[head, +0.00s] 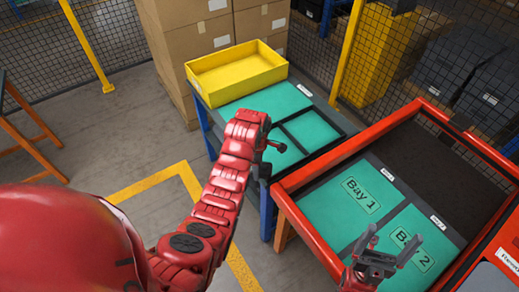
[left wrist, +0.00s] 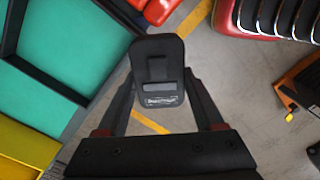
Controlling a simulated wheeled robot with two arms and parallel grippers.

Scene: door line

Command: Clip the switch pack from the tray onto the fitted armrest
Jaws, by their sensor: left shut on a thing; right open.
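The switch pack (left wrist: 158,62) is a dark grey block with a raised middle piece and a small white-lettered label. In the left wrist view it sits between the fingers of my left gripper (left wrist: 160,105), which is shut on it. My right gripper (head: 375,257) is open and empty over the Bay 2 panel. I cannot identify the fitted armrest in either view.
A red-framed bench with teal Bay 1 (head: 361,196) and Bay 2 panels and a dark section stands at the right. An empty yellow bin (head: 236,72) stands behind the tray. Cardboard boxes (head: 198,45) and mesh fencing are behind. Floor at the left is mostly clear.

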